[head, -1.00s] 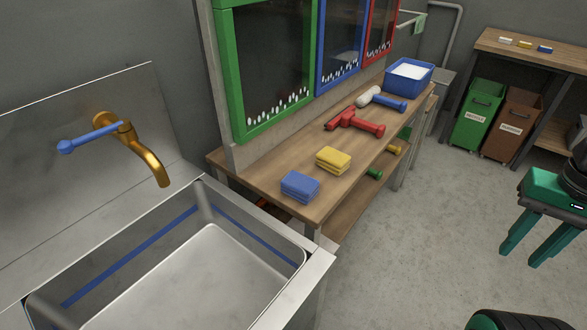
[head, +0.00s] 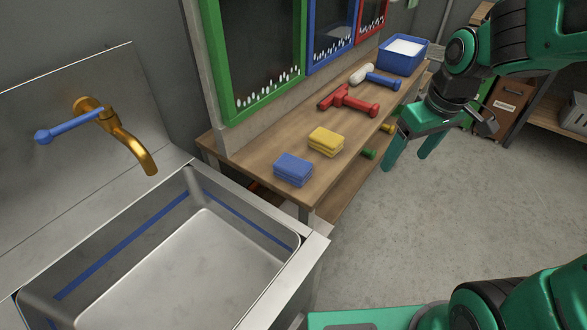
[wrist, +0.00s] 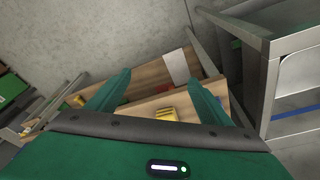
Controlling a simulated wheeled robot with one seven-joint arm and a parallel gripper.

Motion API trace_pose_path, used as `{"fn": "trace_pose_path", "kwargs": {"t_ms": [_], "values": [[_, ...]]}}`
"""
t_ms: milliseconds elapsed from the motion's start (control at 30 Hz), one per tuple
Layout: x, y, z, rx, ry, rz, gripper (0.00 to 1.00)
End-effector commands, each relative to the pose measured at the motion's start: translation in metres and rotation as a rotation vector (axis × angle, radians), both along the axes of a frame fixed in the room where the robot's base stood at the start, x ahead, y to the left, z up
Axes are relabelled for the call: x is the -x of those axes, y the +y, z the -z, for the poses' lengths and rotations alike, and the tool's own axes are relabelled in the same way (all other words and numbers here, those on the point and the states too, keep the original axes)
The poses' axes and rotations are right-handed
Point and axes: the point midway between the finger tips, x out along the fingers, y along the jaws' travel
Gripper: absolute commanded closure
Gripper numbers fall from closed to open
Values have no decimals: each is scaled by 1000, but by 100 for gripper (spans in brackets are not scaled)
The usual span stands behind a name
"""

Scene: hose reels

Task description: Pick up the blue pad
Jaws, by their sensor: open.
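The blue pad (head: 293,169) lies flat on the near end of the wooden bench (head: 251,158), close to the sink corner. A yellow pad (head: 325,141) lies just beyond it. My gripper (head: 407,160) is open and empty, to the right of the bench's front edge in the head view, with its fingers pointing down. It is clearly apart from the blue pad. In the wrist view my gripper (wrist: 158,94) shows two spread fingers with bench boards and a yellow item between them.
A steel sink (head: 318,247) with a gold tap (head: 132,146) stands at left. A red tool (head: 347,101), a blue-handled tool (head: 382,82) and a blue bin (head: 381,58) are farther along the bench. Framed panels rise behind it. The floor in front is open.

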Motion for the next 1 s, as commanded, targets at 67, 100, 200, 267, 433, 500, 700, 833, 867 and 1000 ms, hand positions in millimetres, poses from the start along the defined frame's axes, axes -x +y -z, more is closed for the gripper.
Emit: {"fn": "trace_pose_path", "kwargs": {"t_ms": [67,100,200,267,433,500,700,833,867,1000], "values": [[-26,55,9,-23,-36,-194,27],[-36,80,12,-38,-57,-277,27],[-50,135,18,-74,-99,-445,27],[-54,159,21,-93,-117,-515,27],[-58,196,27,-124,-145,-616,27],[-60,201,34,-127,-146,-623,27],[-66,209,60,-127,-146,-621,27],[-70,212,72,-126,-147,-619,27],[-70,212,73,-125,-148,-618,27],[-73,214,79,-125,-147,-617,27]]}}
